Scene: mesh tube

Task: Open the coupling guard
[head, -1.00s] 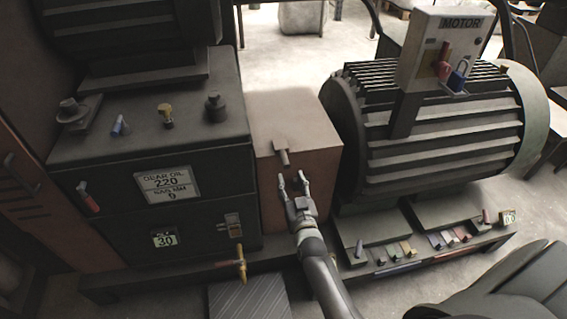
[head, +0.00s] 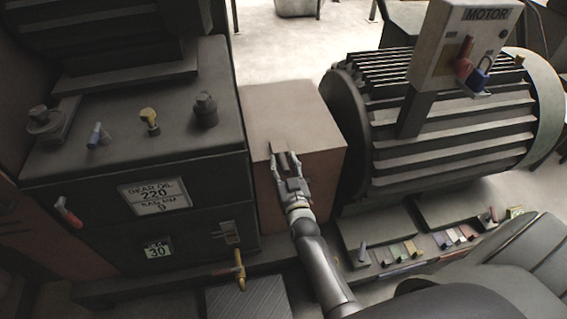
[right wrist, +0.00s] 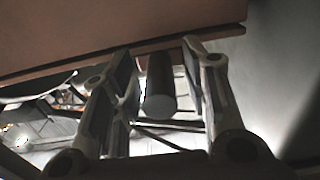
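The coupling guard (head: 290,108) is a closed brownish-orange box between the dark gear housing and the ribbed motor. A short grey handle (head: 281,159) sticks out of its front near the top edge. My right gripper (head: 285,164) is at this handle, with a finger on either side. In the right wrist view, the round end of the handle (right wrist: 160,105) lies between the open fingers (right wrist: 158,72), with a narrow gap on each side. The guard's underside (right wrist: 110,30) fills the top of that view. My left gripper is not in view.
The gear housing (head: 90,215) with a red lever and brass tap stands close on the left. The motor (head: 440,130) with a padlocked switch box (head: 465,45) stands close on the right. Small coloured parts lie on the base below it. The guard's top is clear.

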